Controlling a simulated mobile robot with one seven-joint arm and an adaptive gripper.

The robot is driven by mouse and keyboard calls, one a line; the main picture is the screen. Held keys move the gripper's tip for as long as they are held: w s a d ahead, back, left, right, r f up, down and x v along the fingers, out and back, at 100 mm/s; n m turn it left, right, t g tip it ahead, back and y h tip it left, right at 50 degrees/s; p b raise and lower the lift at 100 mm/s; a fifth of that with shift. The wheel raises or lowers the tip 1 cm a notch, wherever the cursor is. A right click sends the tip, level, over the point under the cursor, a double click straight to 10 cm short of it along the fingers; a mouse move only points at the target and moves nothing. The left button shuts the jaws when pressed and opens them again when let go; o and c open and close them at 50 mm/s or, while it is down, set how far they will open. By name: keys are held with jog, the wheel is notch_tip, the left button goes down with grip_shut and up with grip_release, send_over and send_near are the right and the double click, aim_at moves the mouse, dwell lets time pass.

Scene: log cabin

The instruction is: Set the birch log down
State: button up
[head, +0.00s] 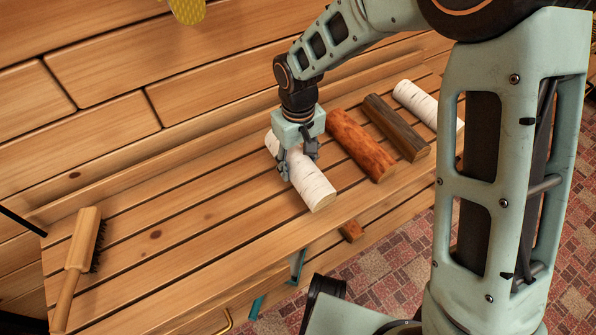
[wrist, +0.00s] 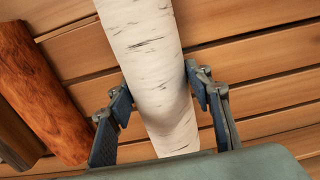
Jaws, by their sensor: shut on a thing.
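A white birch log (head: 312,189) with dark flecks lies between the fingers of my gripper (head: 298,172). In the wrist view the same birch log (wrist: 148,50) runs from top to bottom, with one finger against each side. My gripper is shut on it around its middle. The log is low over the slatted wooden bench (head: 190,222), lying along its depth. I cannot tell whether its underside touches the slats. Part of the log is hidden behind my gripper.
Right of the held log lie a reddish-brown log (head: 360,145), a dark brown log (head: 397,127) and another white birch log (head: 416,99). A wooden brush (head: 82,255) lies at the bench's left end. The slats between brush and held log are clear.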

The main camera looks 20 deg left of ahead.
aim_at(298, 159)
jog(key=shift+s+f, duration=0.1)
jog(key=shift+f, duration=1.25)
jog(key=shift+f+b, duration=0.15)
jog(key=shift+b, duration=0.2)
jog(key=o, duration=1.6)
notch_tip(298, 159, up, 12)
jog(key=p, duration=0.4)
jog(key=shift+r, duration=0.2)
